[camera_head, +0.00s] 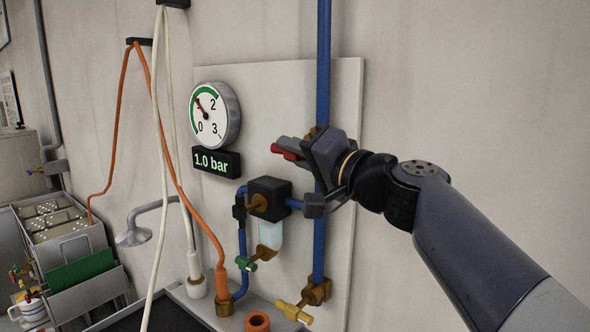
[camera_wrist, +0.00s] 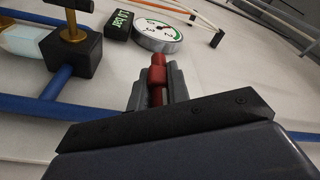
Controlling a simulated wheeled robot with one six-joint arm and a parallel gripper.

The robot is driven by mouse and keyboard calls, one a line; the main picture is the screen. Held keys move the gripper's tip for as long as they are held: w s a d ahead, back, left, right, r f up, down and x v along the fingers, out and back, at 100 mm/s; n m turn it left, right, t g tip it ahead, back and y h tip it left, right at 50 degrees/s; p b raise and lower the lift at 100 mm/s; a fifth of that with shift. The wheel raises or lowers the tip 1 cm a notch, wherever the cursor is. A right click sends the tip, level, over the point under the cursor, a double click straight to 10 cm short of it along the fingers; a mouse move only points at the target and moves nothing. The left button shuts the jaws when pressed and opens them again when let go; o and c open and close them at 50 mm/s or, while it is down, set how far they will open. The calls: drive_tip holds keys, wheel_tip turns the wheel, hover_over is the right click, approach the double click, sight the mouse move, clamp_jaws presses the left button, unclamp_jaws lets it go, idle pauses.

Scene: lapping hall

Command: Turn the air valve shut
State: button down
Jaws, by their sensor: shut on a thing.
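The air valve's red lever (camera_head: 287,151) sticks out to the left of the vertical blue pipe (camera_head: 323,60), crosswise to it. In the wrist view the red lever (camera_wrist: 157,76) lies between the two grey fingers. My gripper (camera_head: 291,147) is shut on this lever; it also shows in the wrist view (camera_wrist: 157,90). The valve body is mostly hidden behind my gripper, with only a bit of brass showing at the pipe. The round gauge (camera_head: 213,113) has its needle near 1, and the display (camera_head: 216,161) below reads 1.0 bar.
A black regulator block (camera_head: 269,199) with a clear bowl sits just below my gripper. A yellow tap (camera_head: 293,312) and an orange hose (camera_head: 221,284) are lower on the panel. The wall right of the panel (camera_head: 346,90) is bare.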

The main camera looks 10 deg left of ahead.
drive_tip(key=shift+b, duration=0.55)
drive_tip(key=c, duration=1.3)
unclamp_jaws()
drive_tip(key=shift+c, duration=0.2)
drive_tip(key=b+v, duration=0.3)
drive_tip(key=v, duration=0.7)
drive_tip(key=shift+s+d+f+b, duration=0.2)
drive_tip(key=shift+s+d+b, duration=0.1)
drive_tip(key=shift+b, duration=0.1)
drive_tip(key=shift+w, duration=0.1)
drive_tip(key=p+x, duration=0.1)
drive_tip(key=x, duration=0.2)
drive_tip(key=p+x, duration=0.2)
drive_tip(key=x, duration=0.2)
drive_tip(key=p+x, duration=0.1)
drive_tip(key=x, duration=0.3)
drive_tip(key=shift+r, duration=0.3)
drive_tip(key=shift+d+p, duration=0.1)
drive_tip(key=shift+p, duration=0.35)
drive_tip(key=shift+f+b, duration=0.3)
drive_tip(key=shift+b, duration=0.25)
